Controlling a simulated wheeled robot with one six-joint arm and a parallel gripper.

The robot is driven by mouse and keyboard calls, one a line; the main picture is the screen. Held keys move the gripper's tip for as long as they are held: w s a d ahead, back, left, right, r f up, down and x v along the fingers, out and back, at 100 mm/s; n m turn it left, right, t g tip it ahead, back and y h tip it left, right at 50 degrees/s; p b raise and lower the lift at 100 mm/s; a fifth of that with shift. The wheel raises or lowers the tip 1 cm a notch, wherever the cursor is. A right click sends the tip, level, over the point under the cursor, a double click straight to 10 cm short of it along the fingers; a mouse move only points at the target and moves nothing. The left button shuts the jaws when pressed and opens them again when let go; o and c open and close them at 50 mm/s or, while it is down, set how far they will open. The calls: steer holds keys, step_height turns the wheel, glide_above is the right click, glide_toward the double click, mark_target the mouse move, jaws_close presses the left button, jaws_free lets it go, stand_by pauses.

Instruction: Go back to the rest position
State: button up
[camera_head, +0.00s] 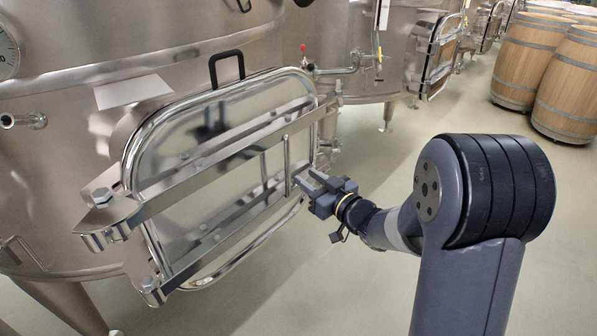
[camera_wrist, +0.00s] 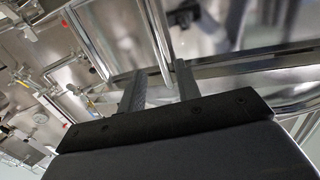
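My gripper (camera_head: 306,181) is at the right side of a steel hatch door (camera_head: 215,150) on a large vat. In the wrist view its two fingers (camera_wrist: 158,88) stand apart with nothing pinched between them. A thin chrome upright bar (camera_wrist: 155,35) of the door shows between and beyond the fingertips, with a gap to each finger. In the head view this bar (camera_head: 287,165) is just left of the fingertips; I cannot tell whether they touch it. The door looks closed against the vat.
The steel vat (camera_head: 150,40) fills the left. A black handle (camera_head: 227,68) tops the door, and a valve pipe (camera_head: 335,70) juts out at its upper right. Wooden barrels (camera_head: 532,60) stand at the far right. The floor (camera_head: 390,150) between is clear.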

mark_target(289, 165)
steer(key=shift+s+d, duration=0.3)
steer(key=shift+s, duration=0.1)
steer(key=x, duration=1)
steer(key=shift+w+a, duration=0.15)
steer(key=shift+w, duration=0.1)
steer(key=shift+s+f, duration=0.1)
steer(key=shift+s+d+m+t+h+b, duration=0.3)
steer(key=shift+s+d, duration=0.25)
steer(key=shift+d, duration=0.2)
